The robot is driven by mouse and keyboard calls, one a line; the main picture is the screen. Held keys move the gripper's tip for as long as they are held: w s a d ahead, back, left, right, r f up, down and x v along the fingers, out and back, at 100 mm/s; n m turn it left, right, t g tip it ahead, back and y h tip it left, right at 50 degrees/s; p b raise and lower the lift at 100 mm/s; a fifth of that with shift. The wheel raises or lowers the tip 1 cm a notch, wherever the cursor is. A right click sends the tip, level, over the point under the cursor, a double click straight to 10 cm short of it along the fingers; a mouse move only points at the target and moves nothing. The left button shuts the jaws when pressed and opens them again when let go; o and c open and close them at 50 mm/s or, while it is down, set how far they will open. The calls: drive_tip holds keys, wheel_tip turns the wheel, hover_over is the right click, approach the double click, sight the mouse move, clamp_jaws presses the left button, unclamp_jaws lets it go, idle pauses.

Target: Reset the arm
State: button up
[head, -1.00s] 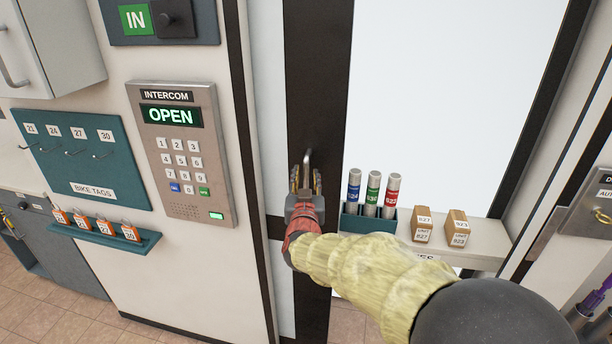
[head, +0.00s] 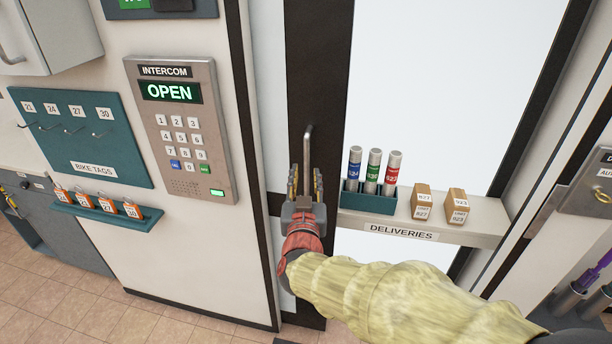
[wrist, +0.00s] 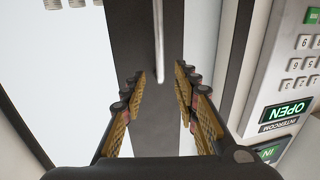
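My gripper (head: 306,186) is in front of the dark door frame (head: 320,70), near the upright metal door handle (head: 308,145). The wrist view shows its two padded fingers (wrist: 157,100) spread wide apart with nothing clamped between them. The handle also shows in the wrist view (wrist: 158,40), its end reaching toward the gap between the fingertips. I cannot tell whether it touches a finger. My arm stretches forward from the lower right of the head view.
Left of the door is an intercom (head: 180,130) reading OPEN, with a bike tags board (head: 80,135) beyond. Right of the handle, a deliveries shelf (head: 480,225) carries a teal holder (head: 368,202) with three tubes, and two small boxes (head: 422,203). The floor shows at lower left.

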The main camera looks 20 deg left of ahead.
drive_tip(key=shift+f, duration=0.1)
drive_tip(key=s+a+f+n+g+y, duration=0.1)
drive_tip(key=s+a+f+g, duration=0.15)
drive_tip(key=f, duration=0.35)
drive_tip(key=s+a+f+n+g+y, duration=0.1)
drive_tip(key=s+a+f+g, duration=0.1)
drive_tip(key=s+f+g, duration=0.25)
drive_tip(key=s+d+f+g, duration=0.4)
drive_tip(key=s+d, duration=0.1)
drive_tip(key=s, duration=0.3)
drive_tip(key=s+d+r+m+h, duration=0.1)
drive_tip(key=s+d, duration=0.4)
drive_tip(key=d, duration=0.6)
drive_tip(key=s+d+r+m+h, duration=0.2)
drive_tip(key=s+d+r, duration=0.3)
drive_tip(key=d, duration=0.7)
drive_tip(key=s+d+r+m+g+h, duration=0.1)
drive_tip(key=s+d+r+h, duration=0.2)
drive_tip(key=d, duration=0.9)
drive_tip(key=shift+s+r+m, duration=0.3)
drive_tip(key=shift+s, duration=0.9)
drive_tip(key=shift+a, duration=0.1)
